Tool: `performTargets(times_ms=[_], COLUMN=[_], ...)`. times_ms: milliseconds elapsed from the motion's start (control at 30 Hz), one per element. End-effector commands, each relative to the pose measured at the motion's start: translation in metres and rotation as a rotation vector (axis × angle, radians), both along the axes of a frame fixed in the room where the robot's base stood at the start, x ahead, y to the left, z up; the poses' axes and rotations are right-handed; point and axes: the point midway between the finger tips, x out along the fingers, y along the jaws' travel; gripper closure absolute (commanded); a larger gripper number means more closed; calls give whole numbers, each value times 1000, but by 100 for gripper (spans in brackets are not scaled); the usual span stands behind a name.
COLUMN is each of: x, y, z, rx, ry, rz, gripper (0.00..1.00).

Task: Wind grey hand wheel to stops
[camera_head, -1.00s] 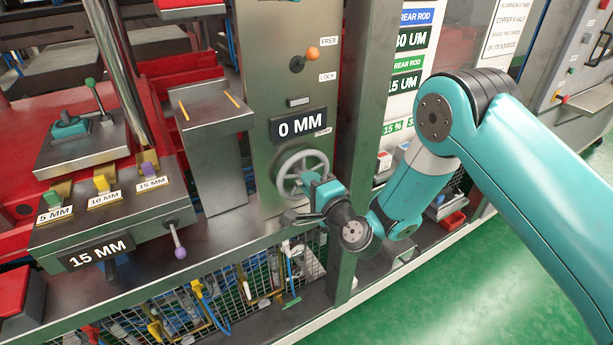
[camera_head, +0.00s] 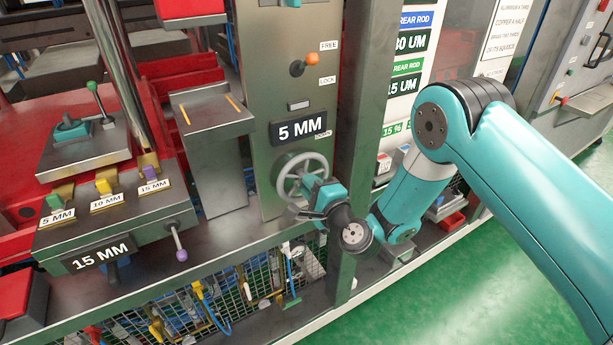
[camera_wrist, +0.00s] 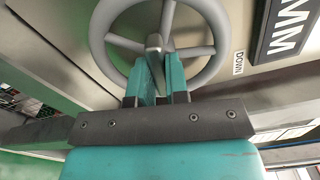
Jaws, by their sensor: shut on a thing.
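The grey hand wheel (camera_head: 291,182) is mounted low on the upright metal panel (camera_head: 287,75). It also shows in the wrist view (camera_wrist: 213,20), with spokes meeting at a hub. My gripper (camera_head: 308,200) is at the wheel's lower right. In the wrist view my gripper (camera_wrist: 160,65) is shut on a small grey part of the wheel that stands up between its fingers. The fingers hide part of the lower rim. The display (camera_head: 299,128) above the wheel reads 5 MM, with a DOWN label (camera_wrist: 239,62) beside the wheel.
An orange-knobbed lever (camera_head: 305,63) sits between FREE and LOCK labels, above the display. Left is a block with 5, 10 and 15 MM tabs and a 15 MM plate (camera_head: 100,252). A green post (camera_head: 362,150) stands close right of the wheel, near my arm.

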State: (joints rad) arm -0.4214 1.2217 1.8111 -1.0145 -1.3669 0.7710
Motion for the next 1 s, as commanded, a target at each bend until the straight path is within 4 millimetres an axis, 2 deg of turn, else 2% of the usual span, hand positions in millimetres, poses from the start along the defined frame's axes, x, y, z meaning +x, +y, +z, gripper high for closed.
performTargets(times_ms=[367, 667, 1000], x=[0, 0, 0], y=[0, -1, 0], z=[0, 0, 0], rx=[42, 223, 243], ry=[31, 153, 166], rz=[-1, -1, -1], gripper=[100, 100, 100])
